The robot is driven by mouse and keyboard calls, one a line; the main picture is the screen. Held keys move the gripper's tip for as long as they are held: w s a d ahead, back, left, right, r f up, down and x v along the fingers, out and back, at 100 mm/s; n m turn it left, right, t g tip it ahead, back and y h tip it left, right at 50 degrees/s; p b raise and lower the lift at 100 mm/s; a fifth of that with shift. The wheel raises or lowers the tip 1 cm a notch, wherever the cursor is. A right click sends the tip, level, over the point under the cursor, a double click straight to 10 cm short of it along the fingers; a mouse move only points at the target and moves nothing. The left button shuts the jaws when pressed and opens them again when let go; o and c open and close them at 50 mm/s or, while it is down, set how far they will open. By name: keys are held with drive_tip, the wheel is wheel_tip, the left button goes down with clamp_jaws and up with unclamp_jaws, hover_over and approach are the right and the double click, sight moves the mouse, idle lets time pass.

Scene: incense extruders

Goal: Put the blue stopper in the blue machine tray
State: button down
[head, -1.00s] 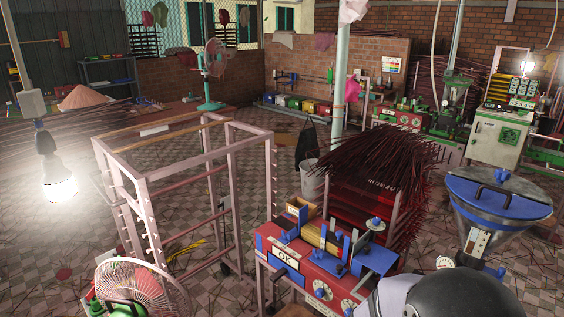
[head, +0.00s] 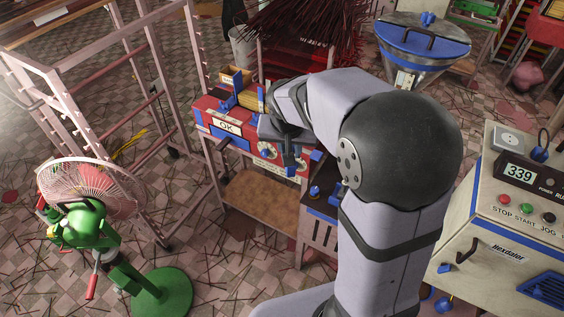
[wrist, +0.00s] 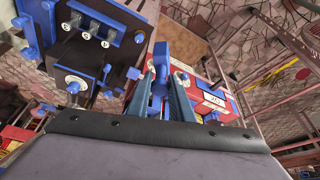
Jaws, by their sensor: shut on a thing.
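My gripper (head: 289,150) hangs in front of the red machine (head: 208,104) in the head view, with my arm covering part of that machine. In the wrist view my gripper (wrist: 161,84) has its two fingers closed on the blue stopper (wrist: 160,58), which stands out beyond the fingertips. In the head view a small blue piece, likely this stopper (head: 291,168), shows below the gripper. The red machine has an OK plate and a blue tray-like part (head: 230,141) at its front left. I cannot tell for sure which part is the blue machine tray.
A dark bench with blue fittings (head: 318,203) stands below right of my gripper. A pale control cabinet (head: 480,240) is at the right, and a blue-lidded hopper (head: 425,38) behind. A green fan (head: 85,205) and a pink rack (head: 70,95) stand left.

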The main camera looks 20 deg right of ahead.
drive_tip(key=s+d+f+m+g+h+p, duration=0.1)
drive_tip(key=s+d+f+m+g+p, duration=0.15)
drive_tip(key=d+m, duration=0.65)
drive_tip(key=s+d+f+m+g+h+p, duration=0.1)
drive_tip(key=s+d+m+g, duration=0.15)
drive_tip(key=d, duration=1.15)
drive_tip(key=s+d+f+m+g+p, duration=0.15)
drive_tip(key=s+d+m, duration=0.25)
drive_tip(key=d+m, duration=0.55)
drive_tip(key=s+d+f+b, duration=0.2)
drive_tip(key=s+d+f, duration=0.4)
drive_tip(key=f, duration=0.5)
drive_tip(key=shift+s+d+f+b, duration=0.15)
drive_tip(key=shift+s+d+b, duration=0.25)
drive_tip(key=shift+s, duration=0.7)
drive_tip(key=shift+f, duration=0.1)
drive_tip(key=shift+f+b, duration=1.1)
drive_tip(key=shift+f, duration=2.15)
